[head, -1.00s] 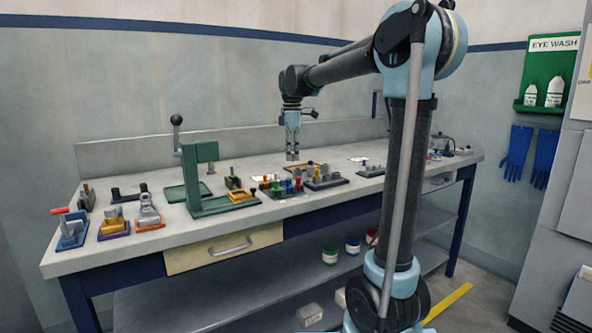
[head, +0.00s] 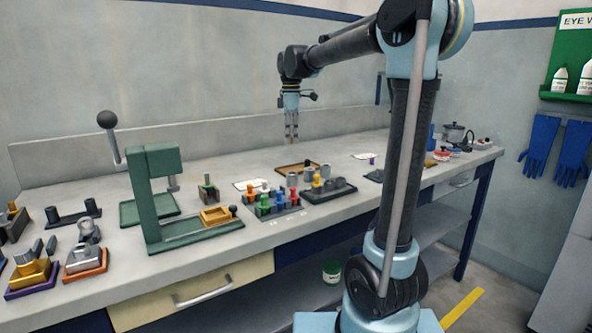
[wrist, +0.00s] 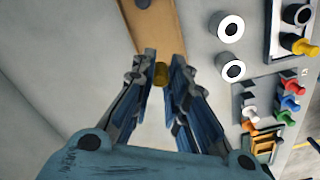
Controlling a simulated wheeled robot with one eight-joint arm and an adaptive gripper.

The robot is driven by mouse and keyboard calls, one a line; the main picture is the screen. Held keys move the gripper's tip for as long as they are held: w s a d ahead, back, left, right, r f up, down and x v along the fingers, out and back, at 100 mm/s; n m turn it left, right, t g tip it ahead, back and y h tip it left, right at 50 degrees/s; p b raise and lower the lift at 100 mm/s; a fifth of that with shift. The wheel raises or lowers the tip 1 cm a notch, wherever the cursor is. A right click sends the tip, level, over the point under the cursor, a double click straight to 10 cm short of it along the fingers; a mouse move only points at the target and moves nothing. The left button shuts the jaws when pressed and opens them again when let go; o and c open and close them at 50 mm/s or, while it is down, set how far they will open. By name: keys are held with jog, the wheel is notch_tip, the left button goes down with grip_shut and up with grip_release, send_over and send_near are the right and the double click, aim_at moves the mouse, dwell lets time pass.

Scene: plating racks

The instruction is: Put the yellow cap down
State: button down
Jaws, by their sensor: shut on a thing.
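My gripper (head: 291,138) hangs pointing down above the back part of the bench. In the wrist view its fingers (wrist: 162,68) are shut on a small dull yellow cap (wrist: 161,77), which shows between the fingertips. The cap is too small to make out in the head view. A shallow brown tray (head: 281,170) lies on the bench below and near the gripper. It also shows in the wrist view (wrist: 152,28), just beyond the fingertips. I cannot tell the height of the cap above the bench.
A rack with coloured pieces (head: 279,212) and a dark rack (head: 338,190) with a yellow-topped piece stand in front of the tray. Two grey cylinders (wrist: 231,29) stand right of the tray in the wrist view. A green press (head: 155,190) stands to the left.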

jog(key=shift+a, duration=0.35)
notch_tip(320, 180, down, 10)
jog(key=shift+s, duration=0.1)
dwell(0.6)
jog(key=c, duration=1.8)
grip_release()
jog(key=shift+f, duration=0.1)
jog(key=shift+c, duration=0.2)
notch_tip(320, 180, up, 12)
